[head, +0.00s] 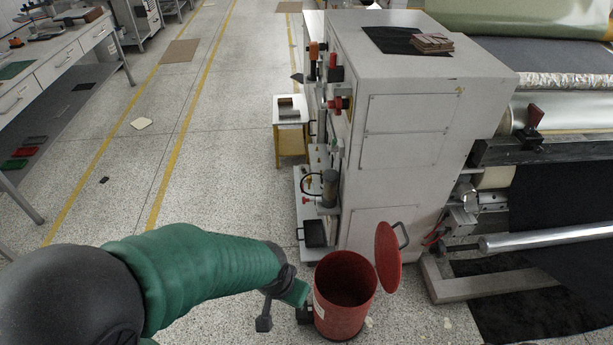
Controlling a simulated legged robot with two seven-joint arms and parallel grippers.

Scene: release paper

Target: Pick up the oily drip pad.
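No item is clearly recognisable as the oily drip pad. My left gripper (284,318) is low beside the left side of a red bin (342,310). Its dark fingers appear spread apart, with nothing visible between them. The bin is open, its inside dark, and its red lid (388,256) is tilted up at the right. My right gripper is out of view.
A large white machine cabinet (410,140) stands behind the bin, with rollers at the right. A dark patch (540,310) covers the floor at lower right. A white workbench (60,60) is at upper left. The floor between yellow lines is mostly clear.

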